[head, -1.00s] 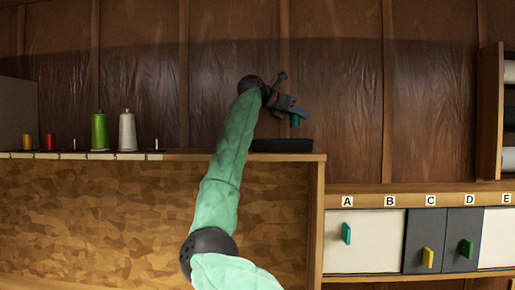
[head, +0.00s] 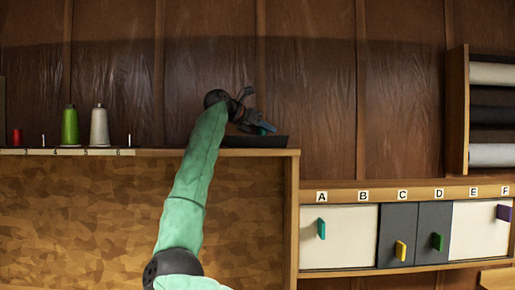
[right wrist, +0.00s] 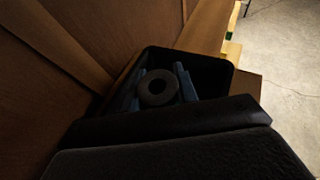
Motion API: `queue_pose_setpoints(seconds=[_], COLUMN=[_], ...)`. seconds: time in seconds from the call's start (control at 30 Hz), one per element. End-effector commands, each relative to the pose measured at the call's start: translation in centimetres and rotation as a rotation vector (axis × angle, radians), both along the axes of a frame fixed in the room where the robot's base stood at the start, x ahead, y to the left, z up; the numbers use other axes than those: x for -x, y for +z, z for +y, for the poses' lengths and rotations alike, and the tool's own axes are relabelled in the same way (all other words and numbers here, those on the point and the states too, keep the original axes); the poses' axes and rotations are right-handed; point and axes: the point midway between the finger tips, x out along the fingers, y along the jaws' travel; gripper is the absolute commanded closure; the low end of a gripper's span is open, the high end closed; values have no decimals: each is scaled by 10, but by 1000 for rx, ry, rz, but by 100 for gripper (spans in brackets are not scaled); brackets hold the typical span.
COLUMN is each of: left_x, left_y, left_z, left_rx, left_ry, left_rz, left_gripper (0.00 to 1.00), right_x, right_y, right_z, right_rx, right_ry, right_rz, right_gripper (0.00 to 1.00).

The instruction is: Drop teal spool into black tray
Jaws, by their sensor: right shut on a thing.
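The black tray (head: 255,141) sits on the right end of the wooden shelf top. My right gripper (head: 266,128) is just above the tray, tilted downward, and shut on the teal spool (head: 264,130). Only a small teal part of the spool shows in the head view. In the right wrist view the spool (right wrist: 157,88) is seen end-on as a dark ring between the two blue fingers (right wrist: 160,88), inside the outline of the tray (right wrist: 214,73). I cannot tell if the spool touches the tray floor. My left gripper is not in view.
A green spool (head: 70,126), a white spool (head: 99,126) and a red spool (head: 17,137) stand on the shelf (head: 190,153) to the left, with bare pegs near them. A lettered cabinet (head: 345,236) is at lower right, and a fabric rack (head: 457,110) above it.

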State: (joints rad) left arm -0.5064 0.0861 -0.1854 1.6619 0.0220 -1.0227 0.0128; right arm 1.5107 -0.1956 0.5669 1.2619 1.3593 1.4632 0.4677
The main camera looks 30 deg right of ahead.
Motion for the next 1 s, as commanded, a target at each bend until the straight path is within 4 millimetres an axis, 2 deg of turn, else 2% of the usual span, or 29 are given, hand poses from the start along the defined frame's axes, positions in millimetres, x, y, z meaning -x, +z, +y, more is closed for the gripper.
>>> queue_pose_setpoints(seconds=[0.43,0.47,0.57,1.0], left_x=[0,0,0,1], left_y=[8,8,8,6], left_z=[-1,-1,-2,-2], left_rx=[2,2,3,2], left_ry=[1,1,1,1], left_rz=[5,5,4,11], left_gripper=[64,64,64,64], right_x=[0,0,0,0], right_y=[-5,-5,-5,-3], right_z=[0,0,0,6], right_rx=[0,0,0,1], right_ry=[0,0,0,1], right_rz=[0,0,0,0], right_gripper=[92,67,47,45])
